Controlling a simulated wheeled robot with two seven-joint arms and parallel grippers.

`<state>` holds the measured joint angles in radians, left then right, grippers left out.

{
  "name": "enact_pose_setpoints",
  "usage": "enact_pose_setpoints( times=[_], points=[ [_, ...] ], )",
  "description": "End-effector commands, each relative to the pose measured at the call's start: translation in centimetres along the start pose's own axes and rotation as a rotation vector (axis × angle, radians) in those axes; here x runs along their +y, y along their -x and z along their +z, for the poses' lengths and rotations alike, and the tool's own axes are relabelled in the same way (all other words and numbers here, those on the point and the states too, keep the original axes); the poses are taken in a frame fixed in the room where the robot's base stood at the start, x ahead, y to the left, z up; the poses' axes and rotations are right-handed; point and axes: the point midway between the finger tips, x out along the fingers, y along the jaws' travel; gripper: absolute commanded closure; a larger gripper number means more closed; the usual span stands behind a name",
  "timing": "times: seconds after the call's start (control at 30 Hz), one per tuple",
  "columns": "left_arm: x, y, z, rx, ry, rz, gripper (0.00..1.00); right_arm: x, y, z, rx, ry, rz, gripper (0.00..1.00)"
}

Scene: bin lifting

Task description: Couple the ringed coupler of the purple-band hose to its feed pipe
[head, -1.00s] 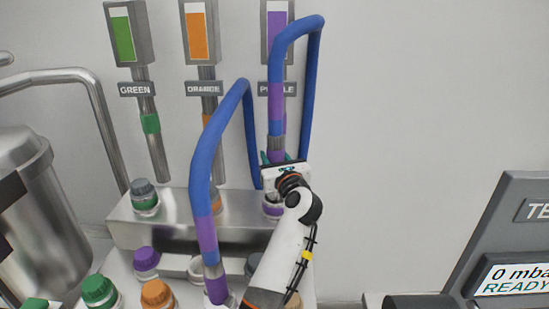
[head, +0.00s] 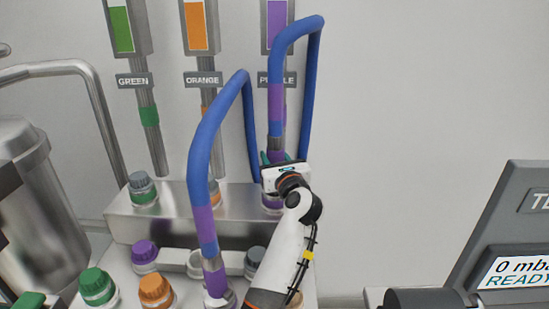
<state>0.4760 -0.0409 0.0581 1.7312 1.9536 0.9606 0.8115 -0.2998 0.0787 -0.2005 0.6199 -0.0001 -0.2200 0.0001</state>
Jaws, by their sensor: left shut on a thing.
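A blue hose with a purple band (head: 276,103) arches up at the right and comes down in front of the purple feed pipe (head: 291,130), below the PURPLE label (head: 277,79). My left gripper (head: 277,163) is shut on the coupler (head: 275,155) at this hose end; a purple band shows just above the jaws. The gripper hides most of the coupler, so I cannot tell whether it is joined to the pipe or shows a ring. Another purple-banded blue hose length (head: 203,160) stands at the left, its metal end (head: 215,280) low in front. My right gripper is out of view.
Green (head: 150,115) and orange (head: 204,105) pipes hang left of the purple one. A metal ledge (head: 160,222) runs below them. Green (head: 97,286), orange (head: 155,291), purple (head: 145,254) and grey caps stand in front. A steel tank (head: 40,215) is left; a test display (head: 515,270) is right.

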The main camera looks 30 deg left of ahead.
Motion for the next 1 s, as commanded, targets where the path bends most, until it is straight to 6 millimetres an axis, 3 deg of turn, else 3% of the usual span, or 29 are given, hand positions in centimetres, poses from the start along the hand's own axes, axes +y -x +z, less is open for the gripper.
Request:
enact_pose_setpoints(
  times=[1.0],
  points=[
    [0.0, 0.1, 1.5, 0.002, 0.001, 0.001, 0.92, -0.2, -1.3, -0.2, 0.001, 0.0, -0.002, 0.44]
  ],
)
